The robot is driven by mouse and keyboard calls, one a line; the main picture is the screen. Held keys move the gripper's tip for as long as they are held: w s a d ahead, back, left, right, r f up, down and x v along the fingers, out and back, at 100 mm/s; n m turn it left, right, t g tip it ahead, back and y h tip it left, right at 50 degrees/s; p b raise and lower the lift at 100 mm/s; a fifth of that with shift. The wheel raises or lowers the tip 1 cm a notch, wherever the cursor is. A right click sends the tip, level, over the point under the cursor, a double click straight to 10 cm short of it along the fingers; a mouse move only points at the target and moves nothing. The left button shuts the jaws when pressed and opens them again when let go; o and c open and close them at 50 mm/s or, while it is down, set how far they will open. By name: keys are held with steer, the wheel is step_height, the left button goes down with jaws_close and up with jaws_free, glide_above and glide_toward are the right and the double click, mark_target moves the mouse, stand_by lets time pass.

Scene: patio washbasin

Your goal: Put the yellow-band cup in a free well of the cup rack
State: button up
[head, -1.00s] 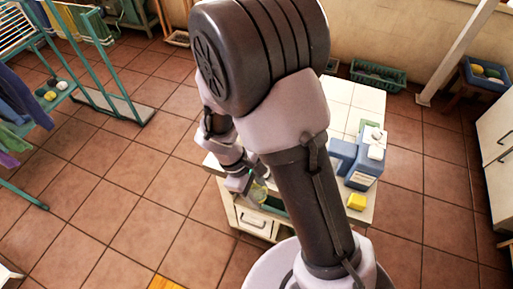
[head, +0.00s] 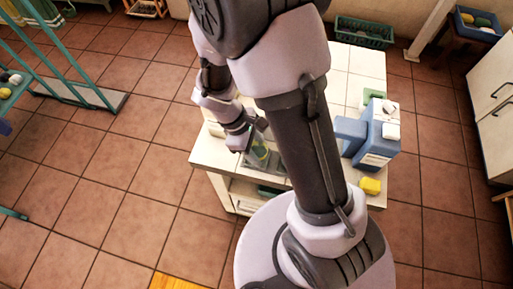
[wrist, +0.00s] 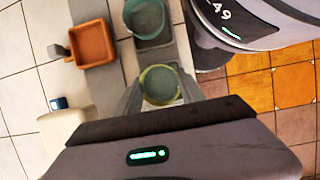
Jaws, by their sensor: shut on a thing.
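The yellow-band cup (wrist: 160,85) is greenish and clear with a yellow rim, seen from above in the wrist view. My gripper (wrist: 158,98) is shut on it, one finger on each side. In the head view the cup (head: 260,153) shows beside my gripper (head: 250,145), over the left side of the white worktop. A teal round vessel (wrist: 148,22) stands just beyond the cup in the wrist view.
In the wrist view an orange square tray (wrist: 92,43) lies to the left. In the head view a blue-and-white box (head: 375,135) and a yellow block (head: 370,186) stand on the worktop's right side. Tiled floor (head: 110,190) is open to the left.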

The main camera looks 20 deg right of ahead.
steer(key=o, duration=1.4)
steer(key=shift+f, duration=0.1)
steer(key=p+v, duration=0.6)
steer(key=v, duration=0.7)
steer(key=s+r+m+t+y, duration=0.2)
steer(key=s+r+m, duration=0.1)
steer(key=r+m, duration=0.2)
steer(key=s+r+m+t+y, duration=0.2)
steer(key=r+m, duration=0.3)
steer(key=r, duration=0.3)
steer(key=s+r+m+t+y, duration=0.1)
steer(key=s+r+m+t, duration=0.3)
steer(key=r, duration=0.3)
steer(key=shift+s+d+m+y, duration=0.15)
steer(key=shift+m+y, duration=0.25)
steer(key=shift+m, duration=0.2)
step_height(320, 180, down, 3)
steer(key=b, duration=0.3)
steer(key=shift+f, duration=0.2)
